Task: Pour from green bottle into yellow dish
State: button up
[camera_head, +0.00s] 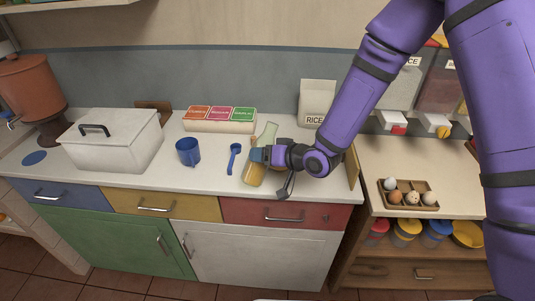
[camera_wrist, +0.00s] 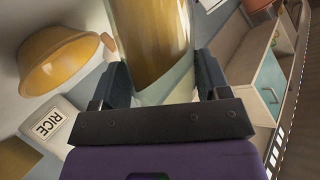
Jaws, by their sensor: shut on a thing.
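My gripper (camera_head: 259,155) is shut on the green bottle (camera_head: 253,175) above the counter's front part. The bottle is pale green glass with amber contents, and leans in the head view with its clear end up and to the right. In the wrist view the bottle (camera_wrist: 160,40) stands between my two fingers (camera_wrist: 162,82), and its far end is cut off by the frame. A yellow dish (camera_wrist: 55,62) with a handle-like end shows at the wrist view's upper left, apart from the bottle. I cannot make out this dish in the head view, where my arm hides part of the counter.
A blue mug (camera_head: 188,151) and a blue spoon (camera_head: 234,157) are left of the bottle. A white lidded box (camera_head: 112,142) stands farther left. A tray of colored packets (camera_head: 220,124) and a rice bag (camera_head: 316,101) are behind. An egg tray (camera_head: 409,196) is on the right counter.

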aim_at(265, 173)
jog(key=shift+s+a+f+m+g+y, duration=0.2)
jog(key=shift+s+a+m+g+y, duration=0.15)
jog(key=shift+m, duration=0.35)
jog(key=shift+s+a+f+m+g+y, duration=0.35)
jog(key=shift+s+f+m+g+y, duration=0.25)
jog(key=shift+m, duration=0.5)
jog(key=shift+s+a+f+m+g+y, duration=0.15)
jog(key=shift+f+m+g+y, duration=0.1)
jog(key=shift+f+m+y, duration=0.5)
jog(key=shift+s+a+r+h, duration=0.1)
jog(key=shift+h, duration=0.2)
jog(key=shift+f+m+y, duration=0.5)
jog(key=shift+f+m, duration=0.1)
jog(key=shift+m, duration=0.05)
dwell(1.0)
jog(key=shift+f+m+g+y, duration=0.2)
jog(key=shift+m+g+y, duration=0.15)
jog(key=shift+m, duration=0.35)
dwell(1.8)
